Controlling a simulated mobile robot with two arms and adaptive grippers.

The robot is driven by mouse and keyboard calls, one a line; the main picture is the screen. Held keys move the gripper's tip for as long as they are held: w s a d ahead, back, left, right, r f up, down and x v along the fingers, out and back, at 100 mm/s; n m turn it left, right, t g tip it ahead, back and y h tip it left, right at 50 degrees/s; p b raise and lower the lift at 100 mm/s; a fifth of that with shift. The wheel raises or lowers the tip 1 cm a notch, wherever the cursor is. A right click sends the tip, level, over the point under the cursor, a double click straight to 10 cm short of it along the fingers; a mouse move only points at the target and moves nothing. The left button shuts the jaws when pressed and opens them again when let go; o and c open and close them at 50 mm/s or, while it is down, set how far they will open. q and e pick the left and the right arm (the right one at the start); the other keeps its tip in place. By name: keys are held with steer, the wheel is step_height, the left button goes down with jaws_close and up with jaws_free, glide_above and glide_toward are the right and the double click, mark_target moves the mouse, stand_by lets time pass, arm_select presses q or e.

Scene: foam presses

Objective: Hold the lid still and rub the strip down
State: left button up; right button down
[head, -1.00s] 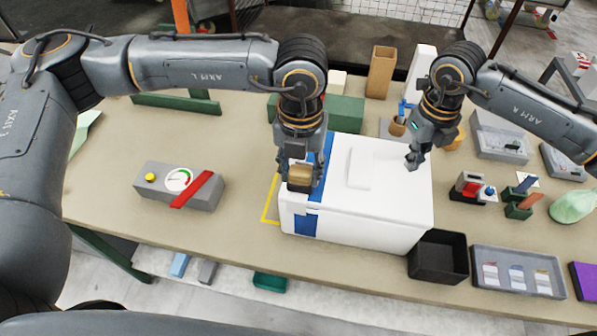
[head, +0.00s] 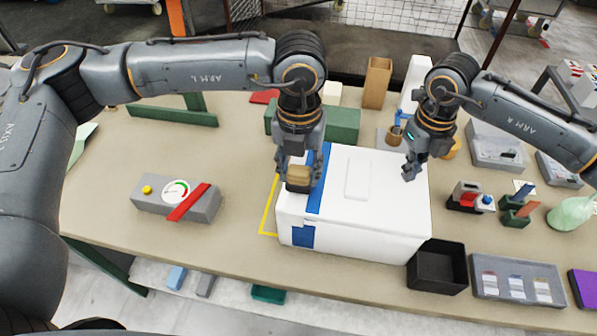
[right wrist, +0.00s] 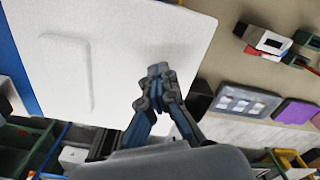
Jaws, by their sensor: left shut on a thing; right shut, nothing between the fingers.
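A white box with a white lid (head: 385,190) stands on the table. A blue strip (head: 319,180) runs across the lid's left part, and blue also shows on the front face (head: 303,236), with white between. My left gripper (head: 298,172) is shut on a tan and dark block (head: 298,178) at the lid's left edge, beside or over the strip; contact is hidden. My right gripper (head: 409,173) is shut and empty at the lid's right side. In the right wrist view its fingertips (right wrist: 158,70) are over the lid (right wrist: 150,30); I cannot tell whether they touch.
A grey gauge box (head: 176,198) with a red bar lies left. A black bin (head: 438,283) and grey tray (head: 518,303) sit front right. A green block (head: 342,121) and tall tan box (head: 377,82) stand behind. Bare table lies between gauge box and yellow marking (head: 267,222).

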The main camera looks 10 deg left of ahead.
arm_select(q)
steer(key=s+r, duration=0.2)
steer(key=s, duration=0.6)
stand_by(0.4)
stand_by(0.4)
steer(key=shift+w, duration=1.8)
steer(key=shift+f, duration=1.8)
steer(key=shift+w, duration=0.1)
steer(key=shift+w, duration=2.15)
